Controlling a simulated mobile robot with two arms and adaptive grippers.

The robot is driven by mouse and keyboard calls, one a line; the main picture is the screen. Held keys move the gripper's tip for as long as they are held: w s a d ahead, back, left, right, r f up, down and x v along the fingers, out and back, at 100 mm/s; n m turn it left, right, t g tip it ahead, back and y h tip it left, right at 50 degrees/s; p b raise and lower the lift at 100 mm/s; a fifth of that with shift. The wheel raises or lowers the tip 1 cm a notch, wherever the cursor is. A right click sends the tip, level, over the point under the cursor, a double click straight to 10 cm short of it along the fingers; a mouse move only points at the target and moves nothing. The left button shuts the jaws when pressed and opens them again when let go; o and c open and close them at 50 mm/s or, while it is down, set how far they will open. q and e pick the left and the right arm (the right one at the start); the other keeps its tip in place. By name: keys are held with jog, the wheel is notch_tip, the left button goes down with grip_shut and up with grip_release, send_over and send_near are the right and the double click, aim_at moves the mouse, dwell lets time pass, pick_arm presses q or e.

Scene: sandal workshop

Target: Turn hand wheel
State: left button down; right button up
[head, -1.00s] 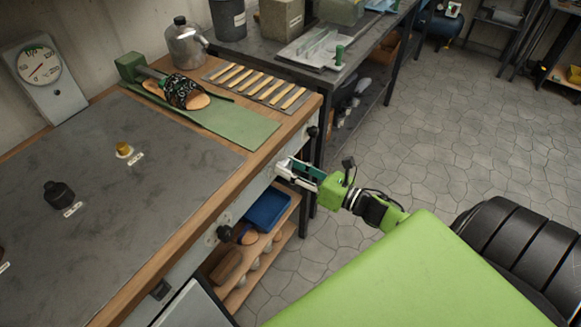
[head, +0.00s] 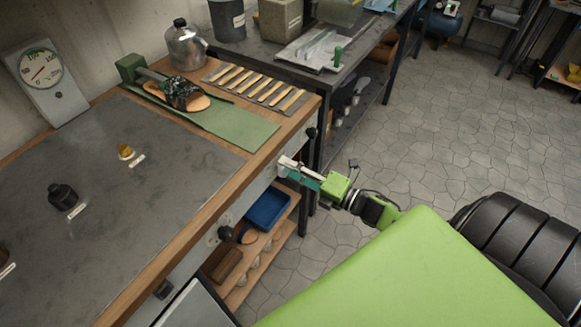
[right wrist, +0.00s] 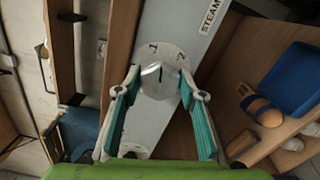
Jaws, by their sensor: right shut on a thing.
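In the right wrist view a pale metal knob (right wrist: 158,82) with a dark pointer line sits on a round dial plate (right wrist: 172,50) marked 1 and 2. A STEAM label (right wrist: 210,16) is on the grey front panel above it. My right gripper (right wrist: 160,92) is shut on this knob, with a teal-padded finger on each side. In the head view my right gripper (head: 288,167) reaches the bench's front panel from the right, and its fingers largely hide the knob. My left gripper is not in view.
A pressure gauge (head: 42,68) stands on the bench (head: 120,200). A sandal (head: 182,94) lies on a green mat (head: 235,130). A blue tray (head: 268,208) is on the shelf below.

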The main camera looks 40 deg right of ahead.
jog(key=m, duration=0.4)
jog(key=m+p, duration=0.1)
jog(key=m, duration=0.3)
jog(key=m+p, duration=0.1)
jog(key=m, duration=0.3)
jog(key=shift+f+m, duration=0.25)
jog(key=shift+m, duration=0.15)
jog(key=m, duration=0.3)
jog(key=shift+a+m+p, duration=0.1)
jog(key=shift+m+p, duration=0.2)
jog(key=shift+p, duration=0.1)
jog(key=m, duration=0.4)
jog(key=shift+s+a+f, duration=0.1)
jog(key=m, duration=0.4)
jog(key=shift+a, duration=0.1)
jog(key=m, duration=0.4)
jog(key=shift+s+a+m, duration=0.1)
jog(key=shift+m, duration=2.1)
